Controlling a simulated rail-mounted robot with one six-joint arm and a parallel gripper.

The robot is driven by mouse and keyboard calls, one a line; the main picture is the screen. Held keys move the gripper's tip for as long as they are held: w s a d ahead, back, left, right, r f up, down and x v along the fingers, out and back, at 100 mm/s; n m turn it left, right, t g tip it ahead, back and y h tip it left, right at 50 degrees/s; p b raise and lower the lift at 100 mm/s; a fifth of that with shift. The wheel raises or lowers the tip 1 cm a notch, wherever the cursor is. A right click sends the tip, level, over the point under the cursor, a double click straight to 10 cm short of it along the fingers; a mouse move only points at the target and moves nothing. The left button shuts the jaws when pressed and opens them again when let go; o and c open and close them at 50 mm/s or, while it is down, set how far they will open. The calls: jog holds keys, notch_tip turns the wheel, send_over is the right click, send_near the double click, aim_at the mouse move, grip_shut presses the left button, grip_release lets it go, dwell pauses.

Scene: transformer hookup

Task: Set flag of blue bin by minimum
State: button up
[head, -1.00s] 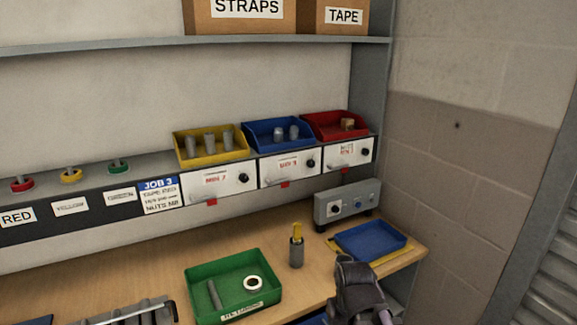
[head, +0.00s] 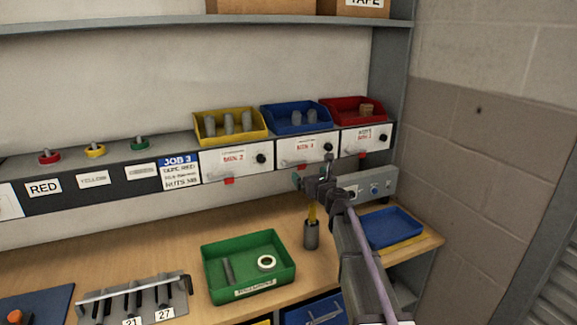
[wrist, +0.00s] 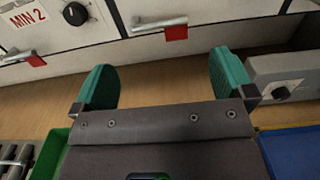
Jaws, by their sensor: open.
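The blue bin (head: 295,118) stands on the ledge between the yellow and red bins, with two grey cylinders in it. Below it is a white panel (head: 307,150) with blurred red lettering and a dark knob. In the wrist view, a silver lever (wrist: 157,24) with a red flag (wrist: 176,33) lies across the lower part of the panel right of the one marked MIN 2. My gripper (head: 312,170) is open and empty just in front of and below this panel. Its green fingers (wrist: 164,82) are spread, apart from the lever and flag.
The yellow bin (head: 230,124) and red bin (head: 353,110) flank the blue one, each over its own panel. A green tray (head: 248,290), a blue tray (head: 393,228) and a grey control box (head: 380,186) are on the bench.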

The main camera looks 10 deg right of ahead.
aim_at(297, 163)
jog(key=x, duration=1.1)
jog(key=shift+a, duration=0.1)
jog(key=shift+s, duration=0.1)
jog(key=shift+c, duration=0.3)
jog(key=c, duration=0.9)
jog(key=shift+o, duration=0.2)
